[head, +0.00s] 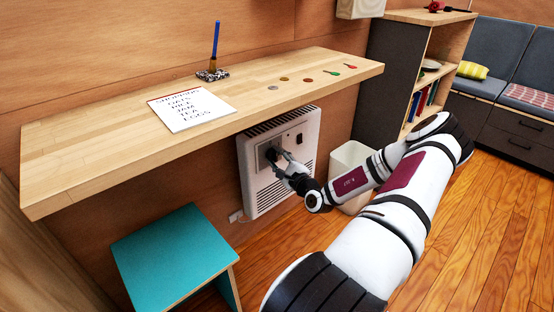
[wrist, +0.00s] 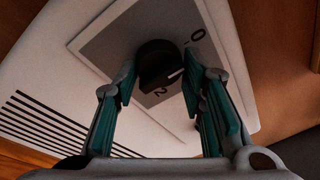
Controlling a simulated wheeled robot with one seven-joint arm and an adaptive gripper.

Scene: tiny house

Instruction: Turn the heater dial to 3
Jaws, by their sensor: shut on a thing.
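The white heater (head: 250,180) hangs on the wall under the wooden shelf, with a grey dial plate and side vents. In the wrist view its black dial (wrist: 158,62) sits on the grey plate (wrist: 118,40). A "0" shows at upper right and a "2" below the dial; other numerals are hidden. The dial's white pointer line aims right, between the 0 and the 2, toward the right finger. My gripper (wrist: 160,80) is shut on the dial, one teal-padded finger on each side. In the head view my gripper (head: 279,160) is at the heater's front and partly hides the dial.
The wooden shelf (head: 120,140) overhangs the heater, holding a shopping list, a pen stand and several small items. A teal stool (head: 175,255) stands at front left. A white bin (head: 350,160) stands just right of the heater. Open floor lies at right.

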